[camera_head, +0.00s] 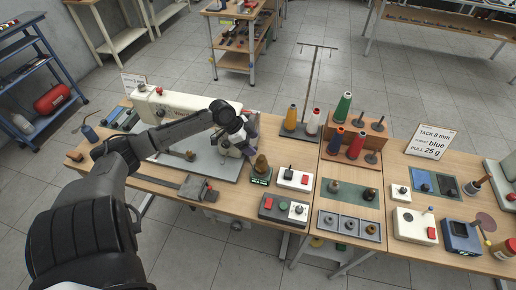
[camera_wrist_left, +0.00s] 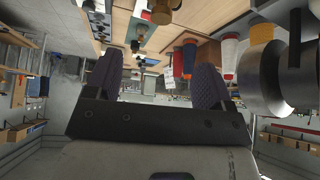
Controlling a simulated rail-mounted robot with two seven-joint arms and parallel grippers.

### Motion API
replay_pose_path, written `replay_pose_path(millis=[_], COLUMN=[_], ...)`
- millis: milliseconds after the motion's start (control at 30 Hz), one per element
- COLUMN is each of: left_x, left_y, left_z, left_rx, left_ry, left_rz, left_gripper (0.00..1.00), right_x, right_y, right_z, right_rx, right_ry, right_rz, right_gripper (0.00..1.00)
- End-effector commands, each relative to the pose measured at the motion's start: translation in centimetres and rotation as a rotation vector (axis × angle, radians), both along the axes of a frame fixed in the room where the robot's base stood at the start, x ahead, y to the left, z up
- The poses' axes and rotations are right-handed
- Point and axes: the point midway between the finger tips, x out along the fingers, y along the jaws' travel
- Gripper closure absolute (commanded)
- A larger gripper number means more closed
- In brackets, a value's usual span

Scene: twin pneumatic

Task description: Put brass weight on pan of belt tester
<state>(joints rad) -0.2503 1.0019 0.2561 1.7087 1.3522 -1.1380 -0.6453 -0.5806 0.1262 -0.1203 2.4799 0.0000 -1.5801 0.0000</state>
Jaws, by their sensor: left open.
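My left gripper (camera_head: 246,136) is above the sewing machine's grey base plate, left of the thread cones, with its fingers apart. In the left wrist view its two purple pads (camera_wrist_left: 155,84) stand well apart with nothing between them. A brass-coloured, stepped knob-like piece (camera_head: 262,165), which looks like the brass weight, stands on the table just right of and below the gripper, apart from it, by a small green display. It seems to show at the top of the left wrist view (camera_wrist_left: 162,12). I cannot tell for sure which device is the belt tester or where its pan is.
A white sewing machine (camera_head: 185,106) stands behind my left arm. Thread cones (camera_head: 343,107) on stands rise right of the gripper. Button boxes (camera_head: 294,179), a grey ring tray (camera_head: 348,226) and a blue device (camera_head: 461,237) fill the right. A sign (camera_head: 430,141) stands behind.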

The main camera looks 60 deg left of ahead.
Motion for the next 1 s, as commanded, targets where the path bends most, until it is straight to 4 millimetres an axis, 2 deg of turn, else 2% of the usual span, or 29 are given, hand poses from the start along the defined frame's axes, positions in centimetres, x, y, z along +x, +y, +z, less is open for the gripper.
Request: replay_pose_path(millis=[100,233,300,367,467,533,633,700,800,900,1000], left_x=[-0.7,-1.2,-1.9,-3.0,-6.0,-8.6,-12.1,-14.1,-16.2,-17.7,-18.6], left_y=[0.4,0.5,-0.3,-1.7,-6.1,-10.4,-16.5,-20.5,-25.2,-28.5,-30.6], left_z=[1.2,1.7,0.8,-0.9,-5.3,-8.4,-11.1,-11.8,-11.4,-10.2,-8.9], left_rx=[0.001,0.0,0.001,0.006,0.023,0.045,0.077,0.096,0.114,0.121,0.124], left_ry=[0.001,0.005,0.025,0.055,0.138,0.195,0.248,0.266,0.269,0.259,0.249], left_rz=[0.0,-0.001,-0.005,-0.008,-0.015,-0.013,0.014,0.049,0.122,0.206,0.287], left_gripper=[0.24,0.24,0.24,0.24,0.24,0.24,0.24,0.24,0.24,0.24,0.24], right_x=[0.0,0.0,0.0,0.0,0.0,0.0,0.0,0.0,0.0,0.0,0.0], right_y=[0.0,0.0,0.0,0.1,0.2,0.3,0.4,0.4,0.3,0.3,0.2], right_z=[0.3,0.4,0.4,0.4,0.4,0.4,0.4,0.4,0.4,0.4,0.4], right_rx=[0.0,0.0,0.0,0.003,0.007,0.01,0.014,0.014,0.012,0.01,0.007], right_ry=[0.0,0.0,0.0,-0.001,0.0,-0.001,-0.001,0.0,0.0,-0.001,-0.001], right_rz=[0.0,0.0,-0.001,-0.001,-0.004,-0.006,-0.009,-0.009,-0.009,-0.007,-0.005], right_gripper=[0.42,0.42,0.42,0.42,0.42,0.42,0.42,0.42,0.42,0.42,0.42])
